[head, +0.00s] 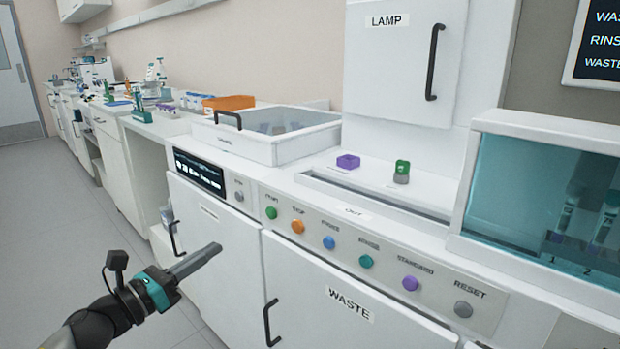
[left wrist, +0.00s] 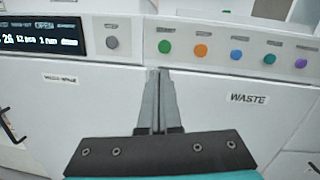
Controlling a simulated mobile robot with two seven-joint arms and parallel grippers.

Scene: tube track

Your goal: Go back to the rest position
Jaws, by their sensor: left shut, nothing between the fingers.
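My left gripper (head: 212,254) is shut and empty. It hangs in front of the white cabinet doors, left of the WASTE door (head: 335,318), with free space around it. In the left wrist view its two grey fingers (left wrist: 158,82) lie together, pointing at the seam between the two doors, below the button row. I cannot tell from the pictures whether the fingertips touch the cabinet front. My right gripper is not in view.
The button panel (head: 375,265) has several coloured buttons beside a dark display (head: 199,172). Door handles (head: 271,322) stick out. A lidded tray (head: 265,145), a purple piece (head: 348,161) and a green-capped item (head: 402,172) are on top. Open floor (head: 95,215) lies left.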

